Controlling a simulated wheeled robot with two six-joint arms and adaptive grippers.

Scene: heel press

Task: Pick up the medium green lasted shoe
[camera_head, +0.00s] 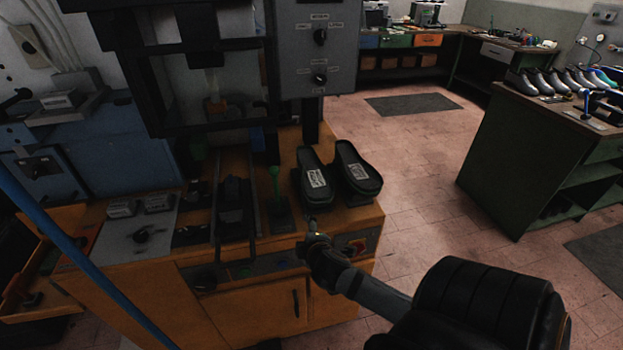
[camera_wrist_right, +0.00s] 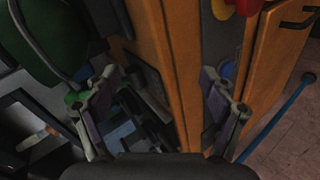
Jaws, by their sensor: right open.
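No shoe that I can clearly tell as the medium green lasted shoe shows in the head view. A row of several grey lasted shoes (camera_head: 550,82), with a blue one at its right end, stands on the far right bench. My right gripper (camera_head: 313,226) is at the front edge of the orange machine bench, close to two black soles (camera_head: 316,177) with white labels. In the right wrist view my right gripper (camera_wrist_right: 160,108) is open, with nothing seen between its fingers. A dark green rounded thing (camera_wrist_right: 45,40) shows at upper left there; I cannot tell what it is. My left gripper is not in view.
The orange bench (camera_head: 240,310) carries the press and a small green-handled lever (camera_head: 275,180). A blue pole (camera_head: 85,262) crosses the left foreground. A green workbench (camera_head: 520,165) stands at right, with open tiled floor (camera_head: 425,200) between.

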